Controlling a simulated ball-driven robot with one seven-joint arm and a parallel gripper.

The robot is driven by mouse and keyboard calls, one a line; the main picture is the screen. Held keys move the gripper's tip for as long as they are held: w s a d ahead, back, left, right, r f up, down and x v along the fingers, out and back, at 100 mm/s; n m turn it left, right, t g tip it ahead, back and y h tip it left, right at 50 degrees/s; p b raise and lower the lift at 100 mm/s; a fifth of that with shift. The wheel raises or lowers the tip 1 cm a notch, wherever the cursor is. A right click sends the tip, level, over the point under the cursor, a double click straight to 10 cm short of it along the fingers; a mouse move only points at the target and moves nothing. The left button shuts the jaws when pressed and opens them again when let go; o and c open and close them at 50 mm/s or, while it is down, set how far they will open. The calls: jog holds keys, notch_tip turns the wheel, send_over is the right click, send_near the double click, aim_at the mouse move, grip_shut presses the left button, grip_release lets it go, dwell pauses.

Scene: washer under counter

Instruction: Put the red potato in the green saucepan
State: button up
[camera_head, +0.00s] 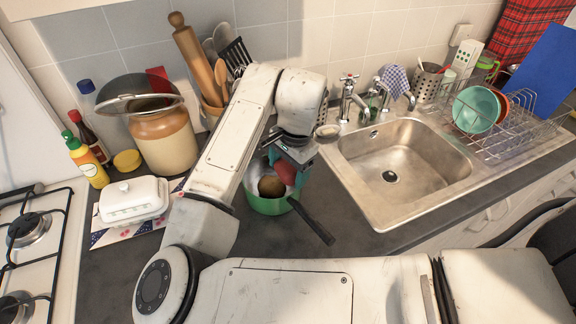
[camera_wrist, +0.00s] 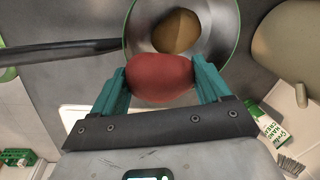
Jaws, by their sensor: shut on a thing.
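My gripper (camera_wrist: 160,84) is shut on the red potato (camera_wrist: 160,78), with a teal finger on each side of it. In the head view the red potato (camera_head: 284,171) shows below my gripper (camera_head: 292,166), at the saucepan's upper right side. The green saucepan (camera_head: 268,206) stands on the dark counter, with its black handle (camera_head: 312,220) pointing to the lower right. A brown potato (camera_head: 271,186) lies inside the saucepan, and it also shows in the wrist view (camera_wrist: 176,32). The red potato overlaps the near rim of the saucepan in the wrist view; its height above the pan is hard to tell.
The steel sink (camera_head: 400,170) is to the right of the saucepan. A white butter dish (camera_head: 133,199) and a large stoneware jar (camera_head: 164,140) stand to the left. A utensil pot (camera_head: 212,112) is behind. The hob (camera_head: 38,235) is at far left.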

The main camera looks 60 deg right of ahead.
aim_at(294, 171)
jog(key=shift+f, duration=0.15)
jog(key=o, duration=1.1)
jog(key=shift+c, duration=0.2)
notch_tip(294, 171, up, 13)
jog(key=s, duration=0.2)
jog(key=shift+a, duration=0.2)
